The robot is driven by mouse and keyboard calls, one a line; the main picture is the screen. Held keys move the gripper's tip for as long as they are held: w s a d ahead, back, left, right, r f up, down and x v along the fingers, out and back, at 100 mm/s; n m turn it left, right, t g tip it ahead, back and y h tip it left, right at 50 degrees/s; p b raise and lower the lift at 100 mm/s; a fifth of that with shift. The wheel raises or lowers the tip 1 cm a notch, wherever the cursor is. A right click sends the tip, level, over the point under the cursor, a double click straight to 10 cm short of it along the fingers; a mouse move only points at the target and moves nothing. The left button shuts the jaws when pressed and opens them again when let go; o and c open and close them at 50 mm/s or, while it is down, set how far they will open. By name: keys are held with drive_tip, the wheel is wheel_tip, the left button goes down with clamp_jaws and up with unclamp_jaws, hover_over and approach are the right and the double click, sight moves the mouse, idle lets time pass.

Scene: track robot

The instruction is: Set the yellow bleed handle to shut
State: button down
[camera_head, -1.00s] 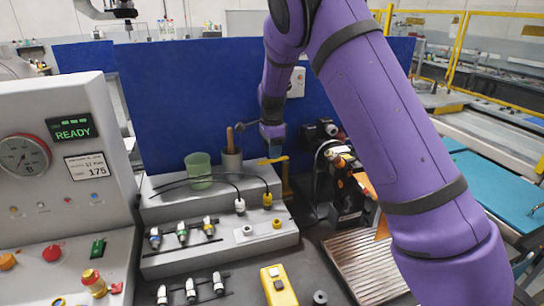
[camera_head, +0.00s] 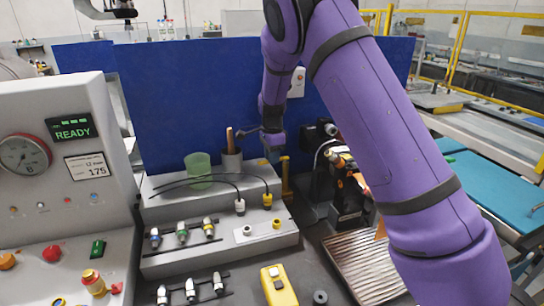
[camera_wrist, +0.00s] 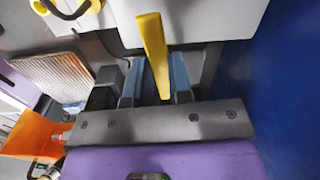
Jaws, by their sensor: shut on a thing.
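The yellow bleed handle (camera_wrist: 151,38) is a long flat bar in the wrist view, running between the two blue fingers of my gripper (camera_wrist: 156,75). My gripper is shut on it. In the head view my gripper (camera_head: 273,153) hangs at the back right of the grey fixture, beside the top of a yellow post (camera_head: 286,180). Only a short piece of the handle shows there, and the fingers cover part of it. I cannot read any shut mark for the handle.
A blue panel (camera_head: 150,110) stands close behind my gripper. A grey cup with a wooden-handled tool (camera_head: 232,163) and a green cup (camera_head: 198,168) stand to the left. Dark clamp-like equipment (camera_head: 347,190) is close on the right. A ribbed tray (camera_head: 362,262) lies in front.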

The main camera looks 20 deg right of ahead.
sight(286, 160)
drive_tip(key=shift+s, duration=0.1)
drive_tip(key=n, duration=0.1)
drive_tip(key=s+n, duration=0.1)
drive_tip(key=n, duration=0.2)
drive_tip(key=shift+s+d+n, duration=0.3)
drive_tip(key=shift+s+d, duration=0.05)
drive_tip(key=shift+s, duration=0.05)
drive_tip(key=n, duration=0.2)
drive_tip(key=s+d+n, duration=0.1)
drive_tip(key=shift+s+n, duration=0.15)
drive_tip(key=shift+n, duration=0.25)
drive_tip(key=n, duration=0.1)
drive_tip(key=d+n, duration=0.1)
drive_tip(key=n, duration=0.1)
drive_tip(key=s+n, duration=0.1)
drive_tip(key=shift+d, duration=0.3)
drive_tip(key=shift+s+d+n, duration=0.1)
drive_tip(key=shift+d+n, duration=0.35)
drive_tip(key=shift+n, duration=0.75)
drive_tip(key=shift+s+d+n, duration=0.1)
drive_tip(key=shift+d+n, duration=0.35)
drive_tip(key=shift+n, duration=0.75)
drive_tip(key=c, duration=1)
unclamp_jaws()
